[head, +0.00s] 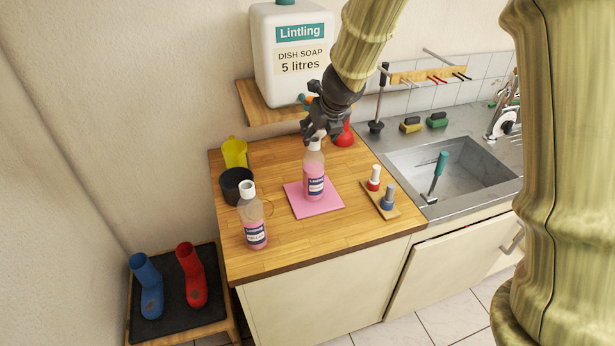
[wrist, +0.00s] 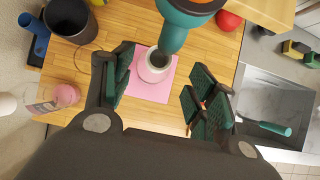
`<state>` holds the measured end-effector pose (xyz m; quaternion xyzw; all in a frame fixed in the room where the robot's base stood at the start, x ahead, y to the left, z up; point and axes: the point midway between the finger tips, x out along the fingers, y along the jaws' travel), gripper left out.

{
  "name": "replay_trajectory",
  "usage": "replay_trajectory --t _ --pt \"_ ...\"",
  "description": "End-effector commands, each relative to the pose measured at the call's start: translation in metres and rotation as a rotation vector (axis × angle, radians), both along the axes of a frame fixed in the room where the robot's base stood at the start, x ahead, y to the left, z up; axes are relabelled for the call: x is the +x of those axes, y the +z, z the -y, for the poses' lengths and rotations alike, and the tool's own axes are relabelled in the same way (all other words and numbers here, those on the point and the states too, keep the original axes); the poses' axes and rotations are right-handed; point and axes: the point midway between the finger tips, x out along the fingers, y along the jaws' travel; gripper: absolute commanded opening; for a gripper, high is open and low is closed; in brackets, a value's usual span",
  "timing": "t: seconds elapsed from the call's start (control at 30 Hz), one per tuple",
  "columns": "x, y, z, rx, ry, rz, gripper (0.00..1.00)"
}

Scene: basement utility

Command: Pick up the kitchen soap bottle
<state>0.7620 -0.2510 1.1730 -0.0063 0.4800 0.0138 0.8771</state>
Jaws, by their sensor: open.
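Two clear bottles of pink liquid stand upright on the wooden counter, and their small label text is unreadable. One bottle (head: 314,180) stands on a pink mat (head: 322,208), below my gripper (head: 318,138). In the wrist view its neck (wrist: 154,64) looks uncapped and lies between the open fingers of my gripper (wrist: 163,88), slightly toward the picture's top. I cannot tell whether the fingers touch it. The other bottle (head: 252,222), white-capped, stands at the front left; it also shows at the left of the wrist view (wrist: 60,97).
The large dish soap container (head: 292,50) sits on a shelf; its teal tap (wrist: 176,25) is close above the bottle neck. A dark pot (head: 237,186) and yellow jug (head: 234,152) stand left. A board (head: 380,205) with two small bottles and a sink (head: 440,180) are right.

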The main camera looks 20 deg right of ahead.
Motion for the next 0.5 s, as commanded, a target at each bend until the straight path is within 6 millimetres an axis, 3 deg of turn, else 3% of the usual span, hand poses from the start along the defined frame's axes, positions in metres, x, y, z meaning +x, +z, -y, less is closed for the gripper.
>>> replay_trajectory --t 0.5 --pt "0.027 -0.04 -0.003 0.001 0.003 0.0 0.57"
